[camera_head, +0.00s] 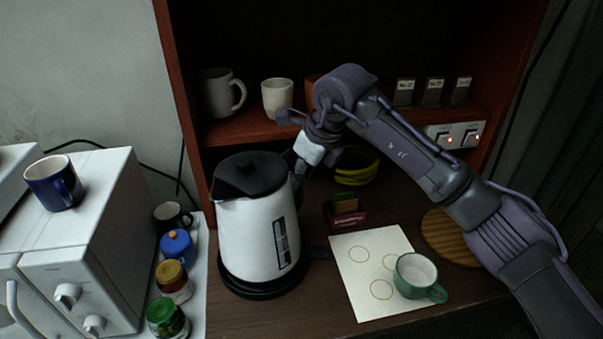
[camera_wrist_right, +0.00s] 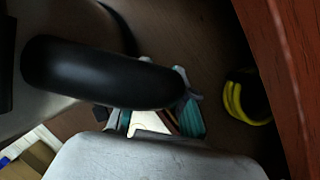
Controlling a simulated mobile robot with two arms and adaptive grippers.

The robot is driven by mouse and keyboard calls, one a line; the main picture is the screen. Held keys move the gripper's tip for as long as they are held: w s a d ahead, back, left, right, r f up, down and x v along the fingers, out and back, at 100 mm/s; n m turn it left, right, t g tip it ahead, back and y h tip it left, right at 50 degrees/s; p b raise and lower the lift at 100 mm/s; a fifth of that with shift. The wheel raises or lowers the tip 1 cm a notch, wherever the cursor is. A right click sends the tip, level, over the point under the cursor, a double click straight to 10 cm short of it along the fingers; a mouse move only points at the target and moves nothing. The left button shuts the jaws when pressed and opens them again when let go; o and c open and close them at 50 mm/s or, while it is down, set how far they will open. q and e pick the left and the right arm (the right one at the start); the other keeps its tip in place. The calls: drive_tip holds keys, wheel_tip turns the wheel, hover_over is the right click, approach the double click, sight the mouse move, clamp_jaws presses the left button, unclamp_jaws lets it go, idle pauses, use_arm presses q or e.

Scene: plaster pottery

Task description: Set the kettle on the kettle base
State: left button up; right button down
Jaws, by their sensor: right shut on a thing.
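The white kettle (camera_head: 258,238) with a black lid stands upright at the left of the wooden counter, directly over the round black kettle base (camera_head: 262,291). No clear gap shows between them, but I cannot tell if it is fully seated. My right gripper (camera_head: 299,170) reaches in from the right behind the kettle and is shut on its handle. In the right wrist view the black handle (camera_wrist_right: 95,72) runs between the fingers (camera_wrist_right: 155,118), and the kettle's body (camera_wrist_right: 60,18) shows at the upper left. The fingertips are mostly hidden in the head view. My left gripper is not in view.
A paper sheet (camera_head: 355,262) with a green mug (camera_head: 416,275) lies to the right. A small card box (camera_head: 345,212) and yellow coil (camera_head: 357,168) stand behind. Jars (camera_head: 172,278) and a white appliance (camera_head: 95,235) are left. The shelf (camera_head: 250,128) overhangs the back.

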drive_tip(key=shift+f+b, duration=0.4)
drive_tip(key=shift+b, duration=0.05)
drive_tip(key=c, duration=1.3)
unclamp_jaws()
drive_tip(key=shift+o, duration=0.2)
drive_tip(key=shift+s+f, duration=0.1)
drive_tip(key=shift+f, duration=0.15)
drive_tip(key=shift+d+r, duration=0.15)
drive_tip(key=shift+r, duration=0.4)
drive_tip(key=p+v, duration=0.4)
drive_tip(key=v, duration=0.6)
drive_tip(key=shift+s, duration=0.15)
